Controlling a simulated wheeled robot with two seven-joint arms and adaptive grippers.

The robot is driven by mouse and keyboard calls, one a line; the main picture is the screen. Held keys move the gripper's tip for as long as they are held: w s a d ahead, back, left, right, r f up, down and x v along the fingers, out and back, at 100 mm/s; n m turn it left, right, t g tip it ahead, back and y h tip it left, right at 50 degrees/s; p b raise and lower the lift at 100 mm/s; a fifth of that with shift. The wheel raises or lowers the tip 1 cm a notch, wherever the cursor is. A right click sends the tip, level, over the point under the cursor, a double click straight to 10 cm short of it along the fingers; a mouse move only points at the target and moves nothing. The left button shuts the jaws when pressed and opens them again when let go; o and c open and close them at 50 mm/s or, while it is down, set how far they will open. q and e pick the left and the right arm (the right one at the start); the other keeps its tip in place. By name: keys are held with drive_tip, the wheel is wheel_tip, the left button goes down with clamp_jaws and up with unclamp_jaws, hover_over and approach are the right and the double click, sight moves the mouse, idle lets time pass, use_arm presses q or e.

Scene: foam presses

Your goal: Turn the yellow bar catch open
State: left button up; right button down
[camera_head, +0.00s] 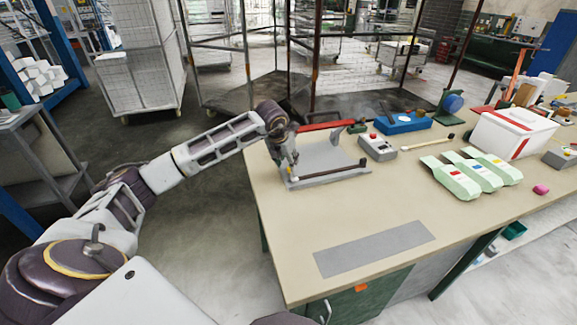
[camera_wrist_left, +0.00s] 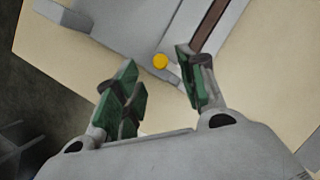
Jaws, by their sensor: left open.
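The foam press (camera_head: 325,160) is a grey plate assembly at the left end of the table, with a dark bar (camera_head: 335,171) along its front edge. The rest of the catch cannot be made out. My left gripper (camera_head: 291,160) hangs over the press's left front corner. My right gripper is out of view.
A grey strip (camera_head: 375,248) lies on the otherwise clear table front.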

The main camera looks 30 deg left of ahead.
sight(288, 169)
use_arm(q)
drive_tip(key=x, duration=0.3)
drive_tip(key=shift+f, duration=0.15)
drive_tip(key=shift+w+f, duration=0.1)
drive_tip(key=shift+f, duration=0.05)
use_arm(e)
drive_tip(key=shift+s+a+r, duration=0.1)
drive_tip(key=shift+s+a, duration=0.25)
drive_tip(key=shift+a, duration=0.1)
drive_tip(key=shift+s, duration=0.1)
use_arm(q)
drive_tip(key=shift+c, duration=0.2)
